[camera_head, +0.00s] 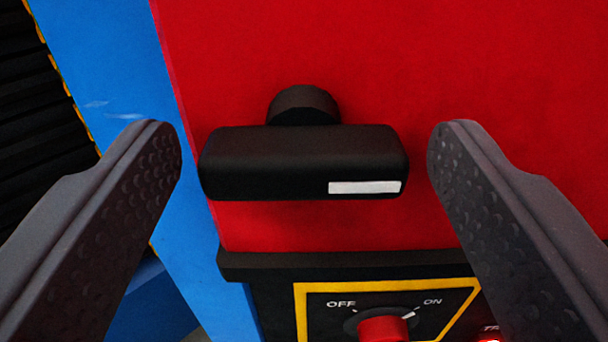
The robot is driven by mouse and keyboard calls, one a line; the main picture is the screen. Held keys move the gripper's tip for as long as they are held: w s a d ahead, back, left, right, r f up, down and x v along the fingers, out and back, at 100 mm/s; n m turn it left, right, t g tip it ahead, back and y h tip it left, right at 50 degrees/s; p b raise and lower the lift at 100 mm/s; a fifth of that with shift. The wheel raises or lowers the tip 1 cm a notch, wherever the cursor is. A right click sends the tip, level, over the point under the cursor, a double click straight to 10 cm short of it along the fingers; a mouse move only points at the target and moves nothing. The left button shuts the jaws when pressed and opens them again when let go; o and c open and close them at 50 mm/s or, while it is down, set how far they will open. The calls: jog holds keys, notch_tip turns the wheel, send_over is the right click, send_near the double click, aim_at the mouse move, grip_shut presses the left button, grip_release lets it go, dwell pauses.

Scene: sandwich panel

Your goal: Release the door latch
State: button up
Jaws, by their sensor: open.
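The door latch (290,165) is a black bar handle with a white mark at its right end. It lies horizontal in the picture, on a round black stem (303,104) against the red door (480,60). My gripper (304,150) is open, with one dark finger on each side of the handle. The left fingertip is a little off the handle's left end and the right fingertip a little off its right end. Neither finger visibly touches it.
Below the door is a black panel (325,318) with a yellow border, OFF and ON labels and a red knob (383,328). A lit red indicator (490,335) is partly hidden by my right finger. A blue frame (110,60) and black ribbed part (35,110) stand left.

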jog(key=s+d+b, duration=0.1)
jog(key=s, duration=1.2)
jog(key=shift+s, duration=0.35)
jog(key=shift+f, duration=0.1)
jog(key=s+d+r+g+h, duration=0.1)
jog(key=s+d+r+g, duration=0.1)
jog(key=s+r, duration=0.9)
notch_tip(320, 180, up, 2)
jog(key=shift+d+r+m+g, duration=0.15)
jog(key=shift+r+m+g, duration=0.05)
jog(key=shift+m+g, duration=0.1)
jog(key=shift+f, duration=0.1)
jog(key=shift+c, duration=0.3)
